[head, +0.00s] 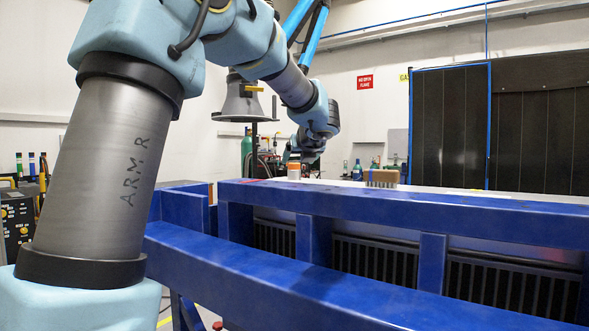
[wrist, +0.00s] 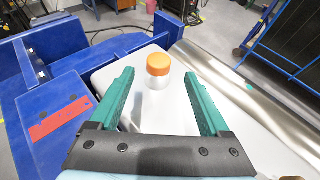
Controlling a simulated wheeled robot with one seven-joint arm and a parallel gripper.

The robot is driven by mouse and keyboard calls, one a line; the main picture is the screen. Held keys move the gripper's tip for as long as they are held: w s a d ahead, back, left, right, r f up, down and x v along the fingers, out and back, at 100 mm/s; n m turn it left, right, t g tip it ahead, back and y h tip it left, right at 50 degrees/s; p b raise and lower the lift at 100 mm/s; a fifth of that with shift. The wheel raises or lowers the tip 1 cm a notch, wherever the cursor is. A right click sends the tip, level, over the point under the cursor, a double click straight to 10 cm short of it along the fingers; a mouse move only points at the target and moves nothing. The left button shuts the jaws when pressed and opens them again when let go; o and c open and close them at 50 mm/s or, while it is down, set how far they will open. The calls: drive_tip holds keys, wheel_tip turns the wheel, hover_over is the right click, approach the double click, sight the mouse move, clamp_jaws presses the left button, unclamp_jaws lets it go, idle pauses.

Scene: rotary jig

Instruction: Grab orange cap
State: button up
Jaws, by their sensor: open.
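The orange cap (wrist: 159,64) sits on top of a small whitish jar (wrist: 157,82) in the wrist view. The jar stands upright on a light grey surface (wrist: 112,82). My gripper (wrist: 156,84) is open, with its two green fingers reaching forward on either side of the jar and nothing held between them. In the head view the orange cap (head: 294,166) shows small behind the blue frame, with my gripper (head: 292,157) right at it. Whether a finger touches the cap cannot be told.
A blue frame (head: 400,205) runs across the front. A shiny curved metal part (wrist: 225,77) is right of the jar. A red label (wrist: 58,118) is on the blue frame at left.

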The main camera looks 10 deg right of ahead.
sight(295, 164)
drive_tip(key=x, duration=0.3)
drive_tip(key=p+x, duration=0.1)
drive_tip(key=shift+w+a+r, duration=0.1)
drive_tip(key=shift+w+r, duration=0.05)
drive_tip(key=shift+w, duration=0.35)
clamp_jaws()
